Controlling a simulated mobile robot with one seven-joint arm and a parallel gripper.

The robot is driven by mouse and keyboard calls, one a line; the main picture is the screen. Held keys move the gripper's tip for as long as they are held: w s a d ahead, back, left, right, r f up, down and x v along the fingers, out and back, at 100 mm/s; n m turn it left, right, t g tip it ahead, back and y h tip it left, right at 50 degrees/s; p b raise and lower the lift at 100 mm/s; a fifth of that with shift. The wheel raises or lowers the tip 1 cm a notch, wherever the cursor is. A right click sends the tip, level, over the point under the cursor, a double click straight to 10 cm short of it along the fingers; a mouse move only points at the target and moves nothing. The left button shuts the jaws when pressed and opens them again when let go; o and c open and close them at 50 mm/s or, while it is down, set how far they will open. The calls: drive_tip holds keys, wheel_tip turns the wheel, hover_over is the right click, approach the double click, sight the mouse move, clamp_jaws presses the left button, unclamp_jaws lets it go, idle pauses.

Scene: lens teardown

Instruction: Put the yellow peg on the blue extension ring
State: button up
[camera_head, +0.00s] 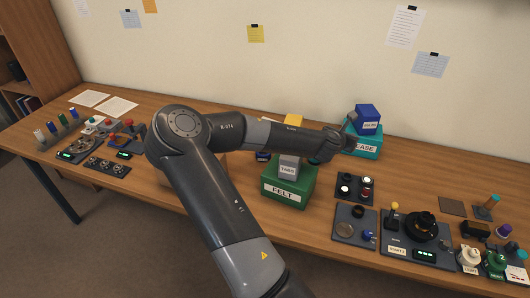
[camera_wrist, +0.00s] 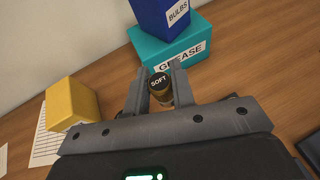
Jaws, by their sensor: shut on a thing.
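My gripper (camera_wrist: 161,88) is shut on a small round dark-topped piece marked SOFT (camera_wrist: 159,82), with brownish-yellow sides, in the wrist view. In the head view my gripper (camera_head: 348,136) is in front of the teal GREASE box, and the held piece cannot be made out. I cannot make out a yellow peg for certain; a small yellow knob (camera_head: 395,206) stands on the right-hand panel. I cannot identify the blue extension ring for certain; a small blue piece (camera_head: 263,156) lies partly behind my arm, and another blue piece (camera_head: 369,236) is on a dark tray.
The teal GREASE box (camera_head: 374,151) carries a blue BULBS box (camera_head: 368,115). A green FELT box (camera_head: 287,190) bears a grey box (camera_head: 289,167), with a yellow block (camera_head: 293,121) behind. Dark trays (camera_head: 342,222) with small parts fill the right front. Pegs in a rack (camera_head: 60,132) stand far left.

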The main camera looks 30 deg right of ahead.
drive_tip(key=w+a, duration=2)
drive_tip(key=a, duration=0.2)
drive_tip(key=shift+d+f, duration=0.15)
drive_tip(key=shift+f, duration=2.35)
drive_tip(key=shift+d+f, duration=0.1)
drive_tip(key=shift+f, duration=2.4)
drive_tip(key=o, duration=0.9)
drive_tip(key=shift+f, duration=0.15)
drive_tip(key=shift+o, duration=0.2)
